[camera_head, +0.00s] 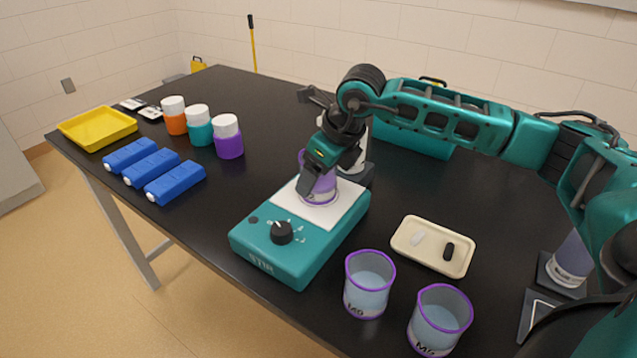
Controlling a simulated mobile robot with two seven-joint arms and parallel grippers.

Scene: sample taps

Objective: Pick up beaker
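A clear beaker with a purple rim (322,190) stands on the white top plate of a teal stirrer (290,245) with a black knob. My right gripper (318,178) reaches down over this beaker from the right. One dark finger lies across the beaker's near side; the other finger is hidden, so I cannot tell whether the fingers grip it. Two more purple-rimmed beakers stand on the table at the front, one beaker (368,285) left of the other beaker (440,320). Both hold pale bluish contents. My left gripper is out of view.
A cream tray (406,247) with a white and a black stir bar lies right of the stirrer. Three capped bottles (201,134), three blue blocks (152,168) and a yellow tray (98,130) are at left. A purple-banded vessel (571,262) stands at right, partly hidden by my arm.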

